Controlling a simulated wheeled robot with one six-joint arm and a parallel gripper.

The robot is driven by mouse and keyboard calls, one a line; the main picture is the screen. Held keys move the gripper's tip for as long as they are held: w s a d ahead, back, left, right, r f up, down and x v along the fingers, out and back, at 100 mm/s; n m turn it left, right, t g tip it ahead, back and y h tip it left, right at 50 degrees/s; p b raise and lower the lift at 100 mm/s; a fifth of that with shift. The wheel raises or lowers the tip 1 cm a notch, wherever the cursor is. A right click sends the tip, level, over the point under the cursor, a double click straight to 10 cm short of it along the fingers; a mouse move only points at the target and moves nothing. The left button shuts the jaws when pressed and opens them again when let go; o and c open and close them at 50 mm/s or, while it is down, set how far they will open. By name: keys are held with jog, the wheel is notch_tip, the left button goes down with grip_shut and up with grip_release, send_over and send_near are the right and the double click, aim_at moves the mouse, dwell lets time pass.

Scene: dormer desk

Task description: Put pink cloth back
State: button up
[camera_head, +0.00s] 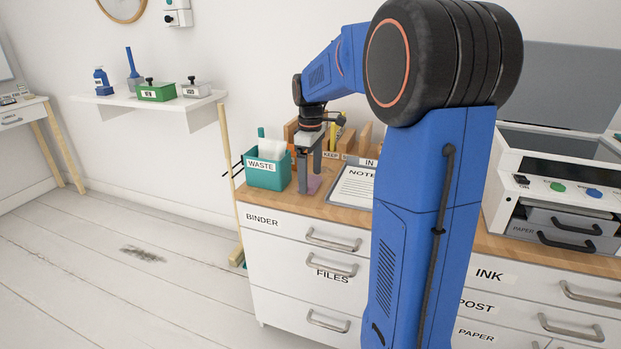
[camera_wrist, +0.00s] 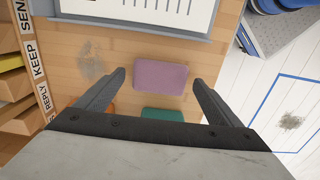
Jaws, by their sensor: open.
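The pink cloth (camera_wrist: 161,77) is a flat mauve-pink rectangle on the wooden desk top. In the head view a small part of it (camera_head: 314,184) shows beside my gripper's fingers. My gripper (camera_wrist: 158,82) is open and points down, its two fingers apart to either side of the cloth in the wrist view. In the head view my gripper (camera_head: 308,172) is low over the desk, just right of the teal waste bin. Nothing is held between the fingers. The gap between fingertips and cloth is hard to judge.
The teal WASTE bin (camera_head: 267,174) stands close left, with white paper in it. A grey NOTES tray (camera_head: 352,187) lies to the right. A wooden sorter labelled KEEP (camera_wrist: 37,72) stands behind. A grey smudge (camera_wrist: 91,62) marks the desk near the cloth.

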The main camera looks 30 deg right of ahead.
aim_at(310, 181)
notch_tip(310, 181, up, 10)
jog(key=s+a+m+t, duration=0.1)
jog(key=s+a+m, duration=0.1)
jog(key=s+a, duration=0.45)
jog(key=s+a+f+m+t, duration=0.1)
jog(key=s+a+f+m, duration=0.1)
jog(key=s, duration=0.6)
jog(key=s+a+f+m+t, duration=0.1)
jog(key=s+a+f, duration=0.3)
jog(key=s+f, duration=0.2)
jog(key=s+a+f+m+t, duration=0.1)
jog(key=s+a+f+m, duration=0.1)
jog(key=s, duration=0.7)
notch_tip(310, 181, down, 3)
jog(key=shift+s+a+r+m+t, duration=0.1)
jog(key=shift+s+a+m+t, duration=0.25)
jog(key=shift+a, duration=0.3)
